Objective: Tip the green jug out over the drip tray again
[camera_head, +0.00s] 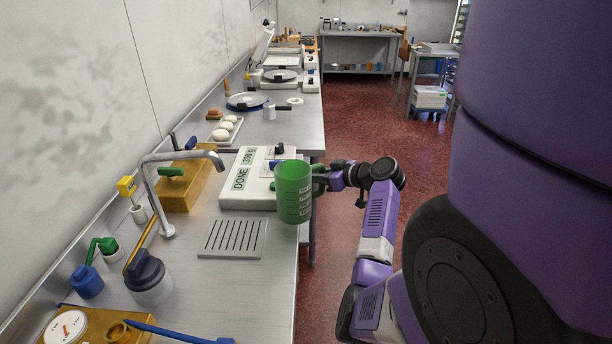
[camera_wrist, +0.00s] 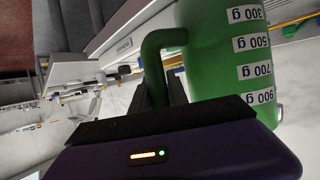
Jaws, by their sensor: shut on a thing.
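The green jug (camera_head: 294,194) is held upright, or close to it, near the counter's right edge in the head view. White gram labels run down its side. My gripper (camera_head: 322,180) is shut on the jug's handle, on the jug's right side. In the wrist view the jug (camera_wrist: 222,60) fills the upper right, with its handle in front of my gripper (camera_wrist: 165,88). The drip tray (camera_head: 232,238) is a slotted grey plate on the counter, left of and below the jug in the picture. The jug's contents cannot be seen.
A bent metal tap (camera_head: 160,190) stands left of the drip tray. The counter right of the tray is clear.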

